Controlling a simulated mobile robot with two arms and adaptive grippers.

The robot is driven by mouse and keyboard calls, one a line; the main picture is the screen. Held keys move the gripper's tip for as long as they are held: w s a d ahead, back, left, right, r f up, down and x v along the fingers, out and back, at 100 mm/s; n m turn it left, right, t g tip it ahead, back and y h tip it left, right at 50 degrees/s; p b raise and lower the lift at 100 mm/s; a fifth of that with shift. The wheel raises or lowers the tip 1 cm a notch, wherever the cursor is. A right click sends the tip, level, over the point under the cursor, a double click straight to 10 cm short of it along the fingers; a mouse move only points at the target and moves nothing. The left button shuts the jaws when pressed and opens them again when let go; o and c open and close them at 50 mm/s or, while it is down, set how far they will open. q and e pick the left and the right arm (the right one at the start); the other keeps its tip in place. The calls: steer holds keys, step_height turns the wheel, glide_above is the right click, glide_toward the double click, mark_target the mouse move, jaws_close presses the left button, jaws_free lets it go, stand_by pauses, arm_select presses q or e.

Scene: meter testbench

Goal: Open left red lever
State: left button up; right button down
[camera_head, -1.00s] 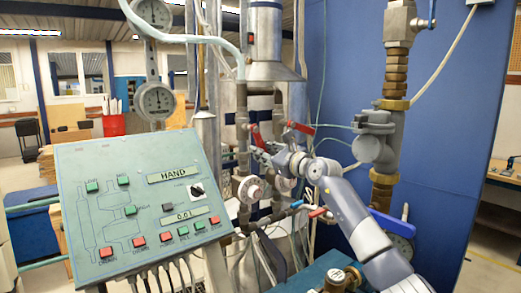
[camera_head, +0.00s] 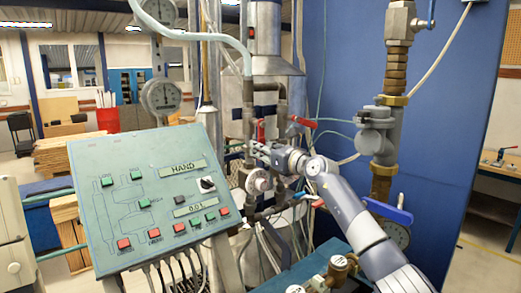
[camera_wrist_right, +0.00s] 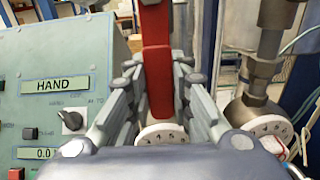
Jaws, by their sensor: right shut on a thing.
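The left red lever (camera_head: 261,130) stands roughly upright on the pipework behind the control panel's right edge. My right gripper (camera_head: 258,148) reaches it from the right and is shut on it. In the right wrist view, the red lever (camera_wrist_right: 158,80) rises between the two grey fingers of the gripper (camera_wrist_right: 160,100). A white numbered dial (camera_wrist_right: 163,133) shows just below the lever. The right red lever (camera_head: 303,121) points sideways on the neighbouring pipe, apart from my gripper. My left gripper is not in view.
The green control panel (camera_head: 145,205) with buttons and a HAND display stands close on the left. A white round meter (camera_head: 260,182) sits below my gripper. A thick vertical pipe (camera_head: 385,140) and a blue wall panel (camera_head: 460,120) stand to the right.

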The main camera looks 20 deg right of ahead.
steer(key=shift+a+f, duration=0.1)
steer(key=c, duration=1.4)
jaws_free()
steer(key=shift+s+d, duration=0.2)
steer(key=shift+s, duration=0.15)
steer(key=v, duration=1.1)
steer(key=shift+s, duration=0.15)
